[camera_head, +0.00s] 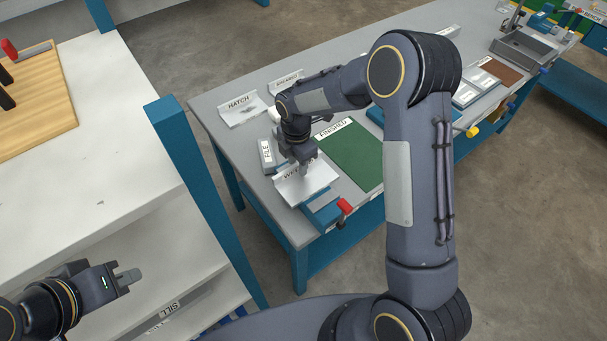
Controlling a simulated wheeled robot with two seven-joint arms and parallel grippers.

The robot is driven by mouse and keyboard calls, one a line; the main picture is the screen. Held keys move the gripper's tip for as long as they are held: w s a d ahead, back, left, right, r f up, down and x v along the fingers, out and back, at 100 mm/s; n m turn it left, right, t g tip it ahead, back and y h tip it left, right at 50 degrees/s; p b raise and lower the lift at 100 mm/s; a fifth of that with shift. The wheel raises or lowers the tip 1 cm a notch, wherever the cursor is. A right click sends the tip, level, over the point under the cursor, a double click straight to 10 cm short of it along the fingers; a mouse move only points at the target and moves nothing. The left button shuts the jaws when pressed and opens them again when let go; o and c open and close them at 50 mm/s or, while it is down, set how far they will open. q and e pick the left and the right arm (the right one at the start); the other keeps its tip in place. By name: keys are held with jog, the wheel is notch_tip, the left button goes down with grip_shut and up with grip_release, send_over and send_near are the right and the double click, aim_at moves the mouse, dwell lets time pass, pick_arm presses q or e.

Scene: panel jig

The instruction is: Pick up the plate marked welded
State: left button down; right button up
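A pale plate (318,184) lies at the near edge of the grey table, by a blue fixture with a red-handled clamp. Its label shows only the first letters, which look like "WE"; the rest is hidden behind my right gripper. My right gripper (304,172) points down at the plate's label side, with its fingertips at or just above it. Whether the fingers are apart or closed on the plate is not clear. My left gripper (131,278) is far from the plate, in front of the white shelf at lower left, with nothing seen in it.
A green mat labelled FINISHED (352,155) lies right of the plate. A block labelled FILE (267,156) stands to its left. A plate marked HATCH (241,110) and another labelled plate (287,82) lie behind. The red clamp handle (345,206) sticks out at the table edge.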

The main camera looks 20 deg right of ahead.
jog(key=shift+f, duration=0.25)
grip_shut()
jog(key=shift+r, duration=0.15)
